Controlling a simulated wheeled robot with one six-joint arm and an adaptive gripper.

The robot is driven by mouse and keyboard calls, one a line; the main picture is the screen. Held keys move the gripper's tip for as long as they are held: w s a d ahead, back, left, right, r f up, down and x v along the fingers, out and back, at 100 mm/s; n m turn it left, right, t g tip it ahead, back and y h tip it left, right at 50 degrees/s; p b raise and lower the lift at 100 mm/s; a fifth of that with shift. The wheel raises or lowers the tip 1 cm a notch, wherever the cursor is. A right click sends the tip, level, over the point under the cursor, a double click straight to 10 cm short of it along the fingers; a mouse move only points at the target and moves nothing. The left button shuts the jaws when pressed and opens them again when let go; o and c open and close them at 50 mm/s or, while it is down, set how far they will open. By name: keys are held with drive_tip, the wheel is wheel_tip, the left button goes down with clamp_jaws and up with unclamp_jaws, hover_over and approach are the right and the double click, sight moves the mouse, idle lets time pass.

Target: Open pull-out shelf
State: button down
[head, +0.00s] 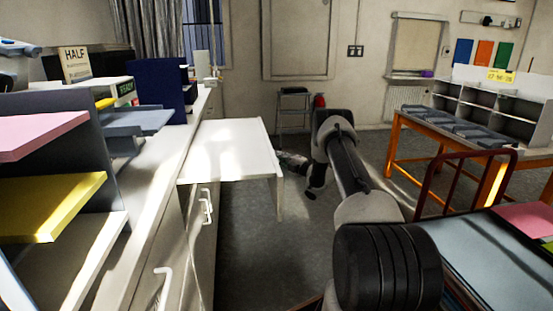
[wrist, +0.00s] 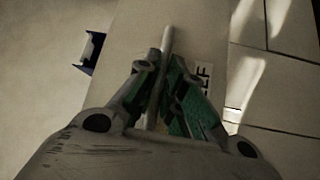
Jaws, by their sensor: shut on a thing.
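The white pull-out shelf (head: 228,148) stands out from the side of the long counter at left, level, with its top bare. Its front panel (wrist: 139,25) fills the middle of the wrist view, with a partly covered label (wrist: 203,78) ending in "LF". A pale bar handle (wrist: 167,38) runs along that front. My gripper (wrist: 161,75) is shut around the handle. In the head view my gripper (head: 289,159) is at the shelf's front edge; the handle itself is hard to make out there.
Cabinet fronts with white handles (head: 206,206) line the counter below the shelf. A red-framed cart (head: 460,157) with a blue sheet stands at right near my arm. An orange-legged table (head: 395,142) with bins is farther back. Grey floor (head: 290,240) is open between.

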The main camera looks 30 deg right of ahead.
drive_tip(key=c, duration=1.8)
unclamp_jaws()
drive_tip(key=v, duration=1.2)
drive_tip(key=shift+f, duration=0.1)
